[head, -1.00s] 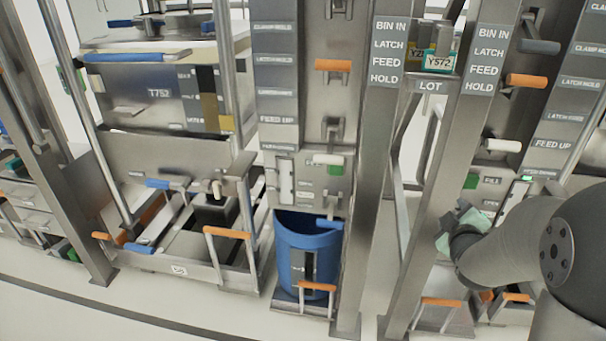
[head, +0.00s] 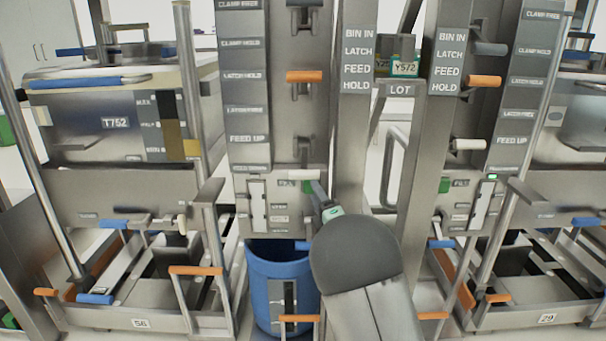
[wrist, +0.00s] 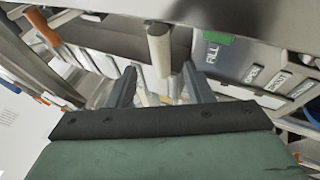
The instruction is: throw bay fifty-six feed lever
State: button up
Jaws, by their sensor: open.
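The feed lever with a white handle (head: 295,174) is on the slotted column beside the bay whose base plate reads 56 (head: 140,323). It sits low, below the FEED UP label (head: 248,139). My gripper (head: 318,188) is just right of and below this handle. In the wrist view my gripper (wrist: 158,74) is open, with one finger on each side. The white handle (wrist: 159,48) shows just beyond and between the fingertips. I cannot tell whether they touch it. My forearm hides part of the panel's lower right.
An orange lever (head: 305,76) sits higher on the same column. The right column has a dark lever (head: 490,48), an orange lever (head: 483,81) and a white lever (head: 468,144). A blue bin (head: 270,275) stands below. Posts (head: 357,130) stand close on the right.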

aim_at(304, 169)
jog(key=x, duration=0.9)
jog(key=shift+r, duration=0.1)
grip_shut()
